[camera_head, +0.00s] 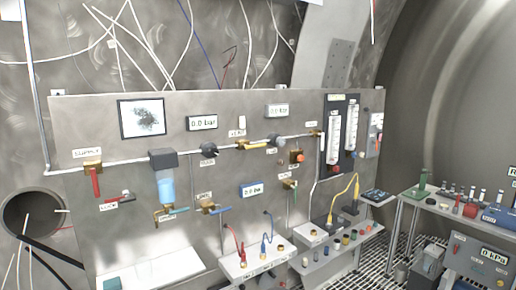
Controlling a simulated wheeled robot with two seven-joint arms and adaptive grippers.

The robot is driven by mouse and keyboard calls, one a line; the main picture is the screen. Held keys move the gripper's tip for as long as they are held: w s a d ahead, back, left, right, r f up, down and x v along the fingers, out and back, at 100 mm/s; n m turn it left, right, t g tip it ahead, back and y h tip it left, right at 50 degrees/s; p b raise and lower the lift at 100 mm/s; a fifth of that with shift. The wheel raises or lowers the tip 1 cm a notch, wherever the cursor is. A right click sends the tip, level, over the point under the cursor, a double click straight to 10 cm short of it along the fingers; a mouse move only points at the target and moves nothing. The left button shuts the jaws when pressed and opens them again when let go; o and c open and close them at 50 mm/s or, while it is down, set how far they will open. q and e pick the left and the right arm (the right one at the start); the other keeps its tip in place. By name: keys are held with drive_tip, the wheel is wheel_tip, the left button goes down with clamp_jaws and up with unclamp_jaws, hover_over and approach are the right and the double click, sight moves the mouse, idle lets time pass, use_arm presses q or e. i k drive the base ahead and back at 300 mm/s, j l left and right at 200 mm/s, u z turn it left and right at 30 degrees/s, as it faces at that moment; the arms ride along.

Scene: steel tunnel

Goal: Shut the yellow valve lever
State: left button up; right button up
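A small yellow lever (258,147) sits on a brass valve in the pipe at the middle of the steel panel (120,185). It appears to lie roughly along the pipe, but it is too small to tell its exact angle. A small label (237,133) is above it on the left. Neither of my grippers shows in the head view, so their state and position are not visible.
A red lever (95,183) hangs from a brass valve at the left. Blue levers (222,210) and a green one (291,186) are lower. White shelves (150,275) project below the panel. A bench (450,212) with small items stands right.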

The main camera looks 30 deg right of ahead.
sight(247, 147)
drive_tip(key=i+l+z, duration=0.1)
drive_tip(key=i+l, duration=1.1)
drive_tip(key=i, duration=0.15)
drive_tip(key=z, duration=0.05)
